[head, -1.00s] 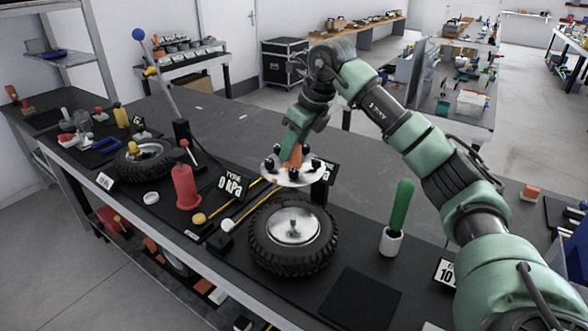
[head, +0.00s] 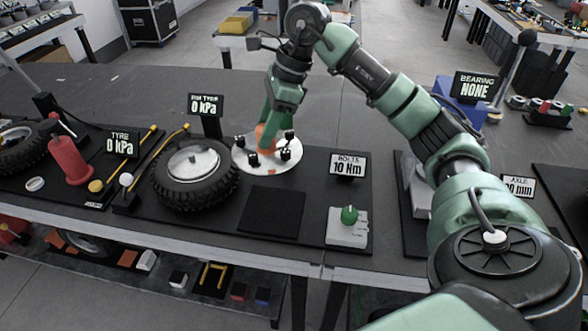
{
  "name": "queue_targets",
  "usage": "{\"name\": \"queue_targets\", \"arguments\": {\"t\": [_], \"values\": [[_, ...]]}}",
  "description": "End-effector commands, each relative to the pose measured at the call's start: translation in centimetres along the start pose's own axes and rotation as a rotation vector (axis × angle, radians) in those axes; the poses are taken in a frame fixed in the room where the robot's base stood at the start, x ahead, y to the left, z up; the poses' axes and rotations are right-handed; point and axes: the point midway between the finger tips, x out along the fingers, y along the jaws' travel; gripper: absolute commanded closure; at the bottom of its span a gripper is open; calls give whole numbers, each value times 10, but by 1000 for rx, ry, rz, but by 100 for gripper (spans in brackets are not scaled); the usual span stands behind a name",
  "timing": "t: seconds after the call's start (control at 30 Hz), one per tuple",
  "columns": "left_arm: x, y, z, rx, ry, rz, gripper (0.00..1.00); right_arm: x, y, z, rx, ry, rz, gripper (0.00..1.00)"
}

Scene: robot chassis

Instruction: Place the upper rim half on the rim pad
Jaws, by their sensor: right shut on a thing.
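The upper rim half (head: 240,160) is a pale round disc with several black knobs and an orange part at its middle. My right gripper (head: 268,130) is shut on it at that orange part and holds it roughly level. It shows to the right of the tyre (head: 195,190), whose middle holds a silver rim disc. A flat black square pad (head: 272,215), which looks like the rim pad, lies bare on the bench, nearer the front edge than the held disc appears. The disc's height above the bench is hard to tell. My left gripper is not in view.

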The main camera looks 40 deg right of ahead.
Motion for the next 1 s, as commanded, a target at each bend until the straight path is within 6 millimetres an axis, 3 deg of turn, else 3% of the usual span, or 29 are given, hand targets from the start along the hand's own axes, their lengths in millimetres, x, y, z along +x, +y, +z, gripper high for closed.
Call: {"name": "queue_targets", "arguments": {"t": [0.17,0.6,1.0], "values": [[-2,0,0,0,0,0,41,21,3,-10,-16,0,9,100],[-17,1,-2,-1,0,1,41,122,3,-50,-13,-3,8,100],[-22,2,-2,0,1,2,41,158,3,-65,-13,-2,8,100]]}}
